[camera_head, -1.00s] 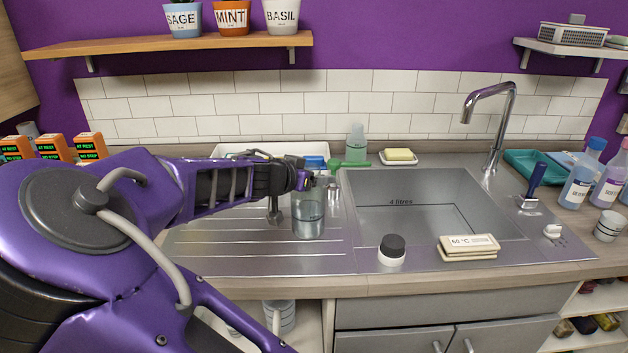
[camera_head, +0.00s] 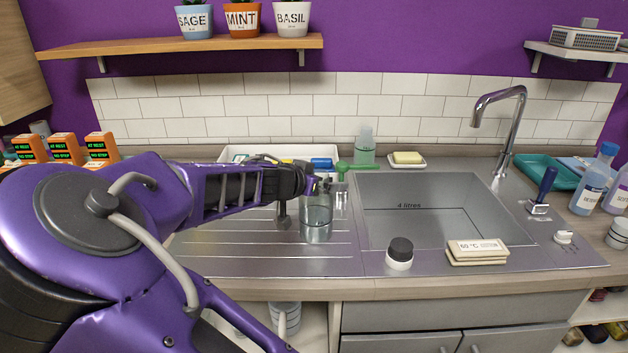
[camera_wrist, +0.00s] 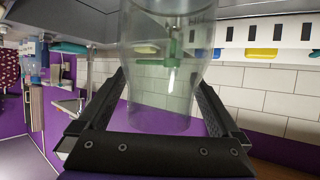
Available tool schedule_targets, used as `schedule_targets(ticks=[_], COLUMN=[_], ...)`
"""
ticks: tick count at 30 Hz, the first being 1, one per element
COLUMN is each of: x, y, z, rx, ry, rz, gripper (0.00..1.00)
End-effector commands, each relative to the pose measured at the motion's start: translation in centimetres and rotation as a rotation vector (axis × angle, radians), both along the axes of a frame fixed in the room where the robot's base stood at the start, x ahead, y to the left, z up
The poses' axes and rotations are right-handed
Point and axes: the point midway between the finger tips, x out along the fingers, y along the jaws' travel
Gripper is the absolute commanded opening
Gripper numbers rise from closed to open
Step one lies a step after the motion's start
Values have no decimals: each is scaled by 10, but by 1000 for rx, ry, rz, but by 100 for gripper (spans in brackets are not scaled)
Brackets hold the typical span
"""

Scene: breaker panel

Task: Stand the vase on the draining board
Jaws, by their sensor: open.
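The vase (camera_head: 316,217) is clear glass and stands upright on the ribbed metal draining board (camera_head: 215,258), near its right side, left of the sink basin. My gripper (camera_head: 322,186) is at the vase's upper part, reaching in from the left. In the wrist view the vase (camera_wrist: 160,105) appears upside down between my two black fingers (camera_wrist: 162,78), which are spread on either side of it. My gripper is open. Whether either finger still touches the glass cannot be told.
A black-capped jar (camera_head: 399,256) and a labelled block (camera_head: 477,251) sit at the front edge of the sink (camera_head: 420,210). The board's front left is clear.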

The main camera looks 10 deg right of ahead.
Motion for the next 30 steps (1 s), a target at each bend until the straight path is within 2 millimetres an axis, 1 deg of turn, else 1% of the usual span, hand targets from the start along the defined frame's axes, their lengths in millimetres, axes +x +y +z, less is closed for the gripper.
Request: schedule_targets(ticks=[5,12,19,24,30], x=[-13,-41,-65,-74,-76], y=[15,44,67,75,77], z=[10,31,46,52,53], rx=[1,1,1,0,0], ry=[-1,-1,-1,0,0], rz=[4,6,4,1,-1], gripper=[99,99,99,99,99])
